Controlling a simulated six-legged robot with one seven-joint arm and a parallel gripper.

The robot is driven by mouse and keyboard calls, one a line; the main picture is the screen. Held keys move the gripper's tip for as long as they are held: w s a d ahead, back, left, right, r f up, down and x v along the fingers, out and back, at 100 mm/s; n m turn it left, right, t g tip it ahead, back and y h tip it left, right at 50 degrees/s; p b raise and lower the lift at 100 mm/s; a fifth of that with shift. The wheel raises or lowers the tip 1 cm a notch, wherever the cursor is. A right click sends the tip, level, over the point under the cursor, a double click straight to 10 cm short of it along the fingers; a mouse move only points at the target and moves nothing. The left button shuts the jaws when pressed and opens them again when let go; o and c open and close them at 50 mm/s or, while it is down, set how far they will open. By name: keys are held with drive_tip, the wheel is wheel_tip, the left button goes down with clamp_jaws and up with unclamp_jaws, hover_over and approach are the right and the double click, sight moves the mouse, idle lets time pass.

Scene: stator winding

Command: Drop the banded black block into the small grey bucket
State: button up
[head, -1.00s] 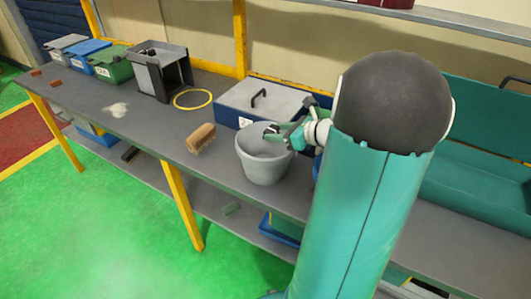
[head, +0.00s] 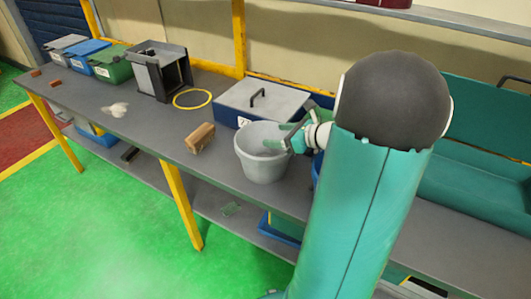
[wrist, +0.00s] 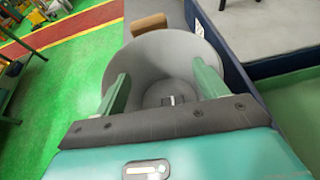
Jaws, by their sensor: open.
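The small grey bucket (head: 262,165) stands upright near the front edge of the bench, and its opening fills the middle of the wrist view (wrist: 120,62). A small dark block with a pale band (wrist: 172,100) lies on the bucket's floor in the wrist view. The bucket wall hides it in the head view. My gripper (head: 283,138) is at the bucket's mouth on its right side. In the wrist view, my gripper (wrist: 161,78) has its two green fingers wide apart with nothing between them, over the bucket's inside.
A brown wooden brush (head: 200,137) lies left of the bucket. A blue case with a grey lid (head: 262,100) stands just behind it. A yellow ring (head: 192,99), a black open-fronted box (head: 160,72) and lidded bins (head: 112,64) sit farther left.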

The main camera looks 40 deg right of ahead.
drive_tip(key=v, duration=1.3)
drive_tip(key=shift+r, duration=0.15)
drive_tip(key=w+a+n+g+y, duration=0.15)
drive_tip(key=a+n+g, duration=0.25)
drive_tip(key=a+n, duration=0.45)
drive_tip(key=w+a+n+g, duration=0.25)
drive_tip(key=a+n, duration=0.25)
drive_tip(key=a, duration=0.7)
drive_tip(key=s+a+r+n+h, duration=0.1)
drive_tip(key=s+a+n+h, duration=0.1)
drive_tip(key=a+n, duration=0.5)
drive_tip(key=s+a+r+n+g+h, duration=0.1)
drive_tip(key=s+a+r+n+h, duration=0.1)
drive_tip(key=a+n, duration=0.5)
drive_tip(key=s+n+h, duration=0.1)
drive_tip(key=s+n, duration=0.1)
drive_tip(key=n, duration=0.3)
drive_tip(key=shift+a+r, duration=0.3)
drive_tip(key=shift+n, duration=0.25)
